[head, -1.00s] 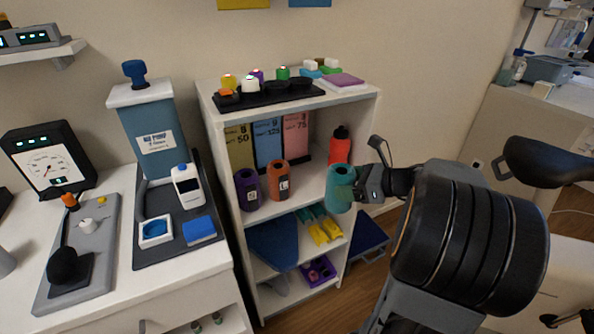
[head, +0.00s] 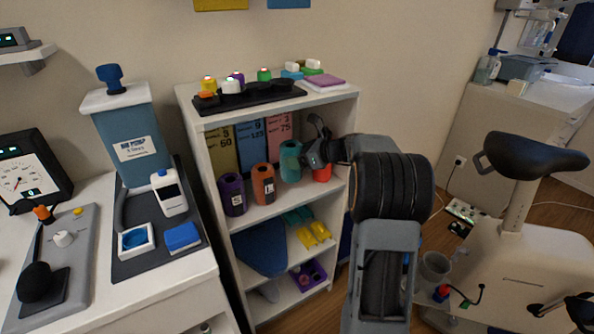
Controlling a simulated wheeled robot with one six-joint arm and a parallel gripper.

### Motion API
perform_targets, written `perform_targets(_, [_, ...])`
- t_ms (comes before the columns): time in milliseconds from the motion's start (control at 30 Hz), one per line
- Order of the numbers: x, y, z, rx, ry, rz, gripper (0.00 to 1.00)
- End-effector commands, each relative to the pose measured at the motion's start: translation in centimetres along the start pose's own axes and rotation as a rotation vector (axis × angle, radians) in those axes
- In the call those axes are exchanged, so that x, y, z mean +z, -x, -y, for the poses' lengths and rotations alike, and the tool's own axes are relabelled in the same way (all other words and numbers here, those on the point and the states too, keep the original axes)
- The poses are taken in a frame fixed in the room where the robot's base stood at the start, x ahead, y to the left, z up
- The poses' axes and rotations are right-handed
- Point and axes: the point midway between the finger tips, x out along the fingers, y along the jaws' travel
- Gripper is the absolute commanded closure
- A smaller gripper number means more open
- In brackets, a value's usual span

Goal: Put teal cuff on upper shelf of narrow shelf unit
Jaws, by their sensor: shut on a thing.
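The teal cuff (head: 291,162) is upright inside the upper compartment of the narrow shelf unit (head: 352,97), right of the orange cuff (head: 263,186). My gripper (head: 306,155) is shut on the teal cuff, reaching in from the right. I cannot tell whether the cuff's bottom touches the upper shelf (head: 270,211) or hangs just above it. A purple cuff (head: 232,196) stands left of the orange one. A red bottle (head: 322,173) behind my gripper is mostly hidden.
Tall binders (head: 251,143) stand at the back of the compartment. A black tray (head: 250,97) with several coloured items lies on the unit's top. Yellow and teal items (head: 313,234) lie on the lower shelf. A counter with devices (head: 150,290) stands close on the left.

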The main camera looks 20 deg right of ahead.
Motion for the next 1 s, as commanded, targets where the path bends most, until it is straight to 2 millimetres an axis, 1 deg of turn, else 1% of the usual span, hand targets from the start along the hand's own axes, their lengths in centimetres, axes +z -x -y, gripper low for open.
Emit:
perform_targets(167, [-1.2, -0.5, 0.0, 0.001, -0.001, -0.001, 0.52])
perform_targets(400, [-4.4, -1.9, 0.0, 0.001, 0.0, 0.0, 0.52])
perform_targets(500, [-4.6, -2.2, 0.2, 0.001, 0.001, 0.0, 0.52])
perform_targets(667, [-4.4, -2.1, 0.2, 0.0, 0.001, 0.0, 0.52])
perform_targets(833, [-4.8, -2.3, 0.2, 0.0, 0.0, 0.0, 0.52])
perform_targets(867, [-4.7, -2.2, 0.2, 0.001, 0.0, -0.001, 0.22])
perform_targets(1000, [-4.7, -2.2, 0.2, 0.001, 0.0, -0.001, 0.09])
